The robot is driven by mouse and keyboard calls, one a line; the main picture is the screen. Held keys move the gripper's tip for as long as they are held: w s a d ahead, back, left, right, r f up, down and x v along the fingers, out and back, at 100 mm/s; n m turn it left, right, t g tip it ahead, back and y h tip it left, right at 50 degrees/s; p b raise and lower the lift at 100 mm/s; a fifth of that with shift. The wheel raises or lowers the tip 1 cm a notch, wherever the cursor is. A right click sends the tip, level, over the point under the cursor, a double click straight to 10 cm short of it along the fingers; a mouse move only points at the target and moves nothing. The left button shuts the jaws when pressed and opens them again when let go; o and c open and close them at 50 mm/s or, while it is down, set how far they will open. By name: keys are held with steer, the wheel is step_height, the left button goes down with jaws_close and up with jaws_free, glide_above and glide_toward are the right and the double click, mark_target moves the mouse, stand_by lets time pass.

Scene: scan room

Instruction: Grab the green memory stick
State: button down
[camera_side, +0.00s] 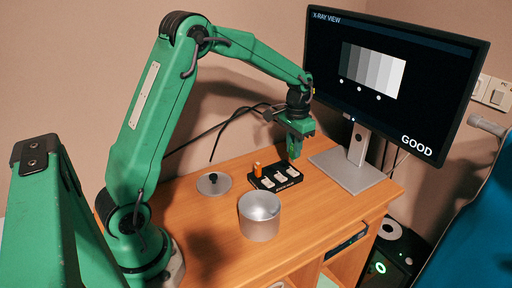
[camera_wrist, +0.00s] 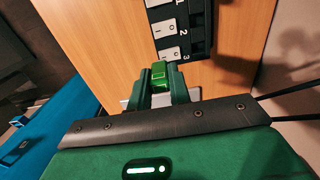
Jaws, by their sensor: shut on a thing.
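My gripper (camera_side: 295,145) hangs over the desk in the side view, just beyond the back right end of a black slotted holder (camera_side: 272,184). In the wrist view the gripper (camera_wrist: 163,88) is shut on the green memory stick (camera_wrist: 161,74), which shows between the two fingertips. The holder (camera_wrist: 205,42) shows ahead of the stick there, with white slots numbered 1, 2 and 3; slot 3 is nearest to the stick. In the side view the stick is hard to tell from my green fingers.
A small orange stick (camera_side: 258,169) stands upright at the holder's left end. A metal pot (camera_side: 259,217) stands in front, and its lid-like disc (camera_side: 214,183) lies to the left. A monitor (camera_side: 392,75) reading GOOD stands on the right, its base (camera_side: 345,174) close to my gripper.

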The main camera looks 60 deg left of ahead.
steer(key=shift+s+d+r, duration=0.15)
steer(key=shift+d+r, duration=0.3)
steer(key=shift+d, duration=0.25)
steer(key=shift+s+d+r, duration=0.2)
steer(key=shift+d+r, duration=0.2)
steer(key=shift+d, duration=0.3)
steer(key=shift+s+d+r, duration=0.15)
steer(key=shift+d+r, duration=0.3)
steer(key=shift+d, duration=0.25)
steer(key=shift+s, duration=0.15)
